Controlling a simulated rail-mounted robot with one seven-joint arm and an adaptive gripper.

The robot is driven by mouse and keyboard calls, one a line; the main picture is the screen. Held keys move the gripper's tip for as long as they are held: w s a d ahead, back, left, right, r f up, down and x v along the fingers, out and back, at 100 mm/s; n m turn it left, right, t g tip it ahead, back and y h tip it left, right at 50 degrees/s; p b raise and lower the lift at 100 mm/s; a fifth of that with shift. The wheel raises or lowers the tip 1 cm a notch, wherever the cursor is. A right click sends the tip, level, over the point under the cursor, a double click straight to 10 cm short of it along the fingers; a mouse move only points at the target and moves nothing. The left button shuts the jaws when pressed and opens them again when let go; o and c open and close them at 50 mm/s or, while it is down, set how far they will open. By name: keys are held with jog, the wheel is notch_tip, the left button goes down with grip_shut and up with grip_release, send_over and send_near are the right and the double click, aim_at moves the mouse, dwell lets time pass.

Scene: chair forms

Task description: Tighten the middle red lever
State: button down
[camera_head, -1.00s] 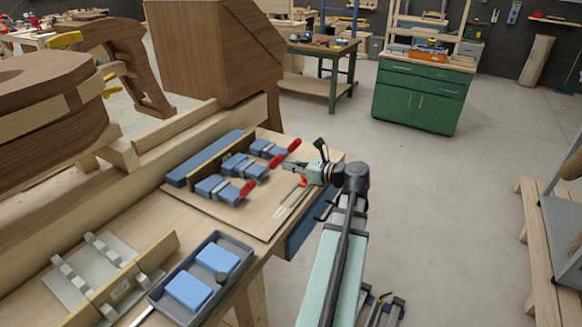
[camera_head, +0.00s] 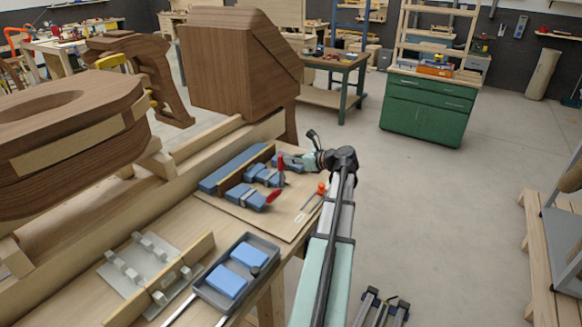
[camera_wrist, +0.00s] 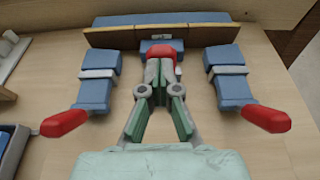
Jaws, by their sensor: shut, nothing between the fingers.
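Three blue clamps with red levers stand in a row on a wooden board. The middle red lever (camera_head: 281,170) points steeply upward in the head view. In the wrist view the middle red lever (camera_wrist: 165,51) shows just beyond my fingertips, which partly cover it. My gripper (camera_head: 283,160) is shut and empty, close against or touching that lever; I cannot tell which. It also fills the middle of the wrist view (camera_wrist: 160,66). The left red lever (camera_wrist: 65,123) and right red lever (camera_wrist: 266,118) lie outward, low over the board. The near lever (camera_head: 273,196) shows in the head view.
A blue bar and wooden strip (camera_wrist: 160,33) run behind the clamps. An orange-handled screwdriver (camera_head: 321,188) lies on the board beside my arm. A grey tray (camera_head: 210,295) with blue blocks and a grey metal jig (camera_head: 135,270) stand nearer on the bench.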

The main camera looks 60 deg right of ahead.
jog(key=shift+w+d+f+p, duration=0.15)
jog(key=shift+w+p, duration=0.15)
jog(key=shift+w, duration=2.1)
jog(key=shift+w+f+p, duration=0.1)
jog(key=shift+w+p, duration=0.15)
jog(key=shift+w, duration=2.1)
jog(key=shift+r, duration=0.15)
